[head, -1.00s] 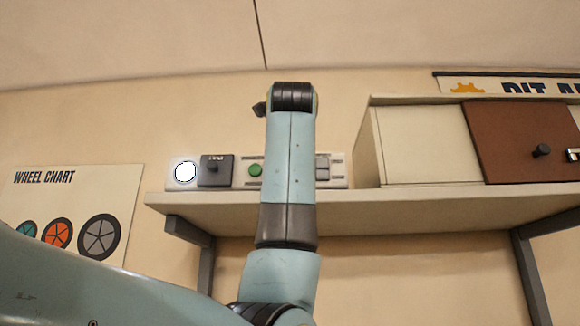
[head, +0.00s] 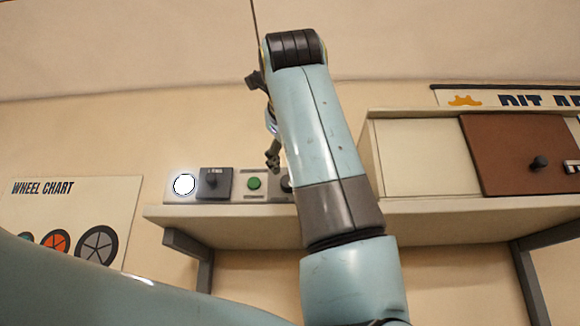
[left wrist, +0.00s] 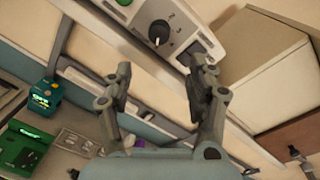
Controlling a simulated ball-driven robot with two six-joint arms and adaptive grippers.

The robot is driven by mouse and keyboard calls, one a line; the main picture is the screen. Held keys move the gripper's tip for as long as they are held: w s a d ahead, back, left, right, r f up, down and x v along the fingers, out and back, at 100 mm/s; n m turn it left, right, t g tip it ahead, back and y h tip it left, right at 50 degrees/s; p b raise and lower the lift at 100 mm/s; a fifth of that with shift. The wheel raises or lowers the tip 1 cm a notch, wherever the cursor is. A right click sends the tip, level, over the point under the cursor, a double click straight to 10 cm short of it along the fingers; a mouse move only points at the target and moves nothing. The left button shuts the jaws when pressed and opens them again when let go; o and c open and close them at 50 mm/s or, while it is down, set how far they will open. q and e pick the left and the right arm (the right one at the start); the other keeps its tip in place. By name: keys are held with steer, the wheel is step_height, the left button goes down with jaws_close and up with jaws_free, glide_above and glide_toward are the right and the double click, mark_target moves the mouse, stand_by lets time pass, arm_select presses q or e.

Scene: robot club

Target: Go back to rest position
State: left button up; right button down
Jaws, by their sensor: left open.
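My left arm rises through the middle of the head view, with its gripper (head: 272,155) partly showing behind the forearm, in front of the shelf. In the left wrist view the left gripper (left wrist: 160,90) has its two fingers apart with nothing between them. Beyond the fingertips is the control panel with a black dial (left wrist: 159,33) and a green button (left wrist: 124,2). In the head view the panel's green button (head: 254,183) shows left of my arm. My right gripper is in neither view.
A shelf (head: 240,219) holds a lit white round lamp (head: 184,184), a dark switch box (head: 215,184) and a cabinet with a brown door (head: 515,155). A wheel chart (head: 75,215) hangs at left. Below, the wrist view shows a green device (left wrist: 28,146) and a teal device (left wrist: 45,95).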

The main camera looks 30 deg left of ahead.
arm_select(q)
steer(key=shift+s+d, duration=0.2)
steer(key=shift+s, duration=0.25)
steer(key=shift+f, duration=0.1)
